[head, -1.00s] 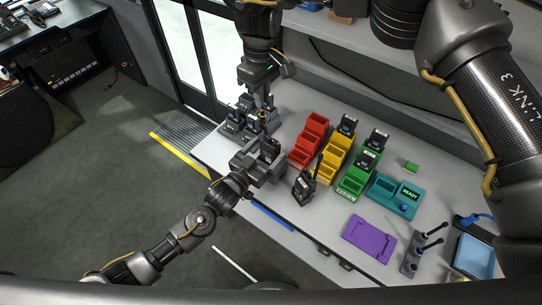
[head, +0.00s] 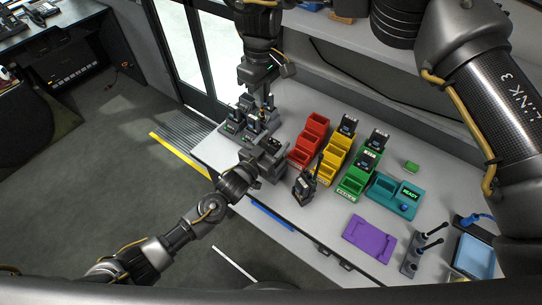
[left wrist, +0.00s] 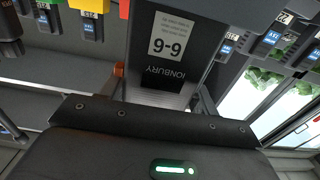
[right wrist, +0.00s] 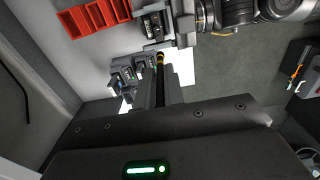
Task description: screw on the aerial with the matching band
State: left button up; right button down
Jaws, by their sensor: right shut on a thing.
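My right gripper (head: 266,102) is above the rack of radios (head: 236,124) at the bench's left end. In the right wrist view, it is shut on a thin dark aerial (right wrist: 160,60) with an orange-yellow band. My left gripper (head: 270,158) is lower, beside the rack. Another radio with an aerial (head: 303,186) stands on the bench, to the right of my left gripper.
Red (head: 310,140), yellow (head: 334,160) and green (head: 358,180) stepped bins stand to the right. Beyond them are a teal unit reading READY (head: 408,197), a purple tray (head: 370,236) and a grey stand with dark rods (head: 412,256). The bench's front edge is close to my left arm.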

pick_arm(q)
jog(key=c, duration=0.5)
pick_arm(e)
jog(key=f, duration=0.5)
jog(key=shift+s+d, duration=0.15)
jog(key=shift+d, duration=0.1)
pick_arm(q)
jog(key=shift+s, duration=0.1)
jog(key=shift+f, duration=0.1)
pick_arm(e)
jog(key=shift+f, duration=0.85)
jog(key=shift+f, duration=0.5)
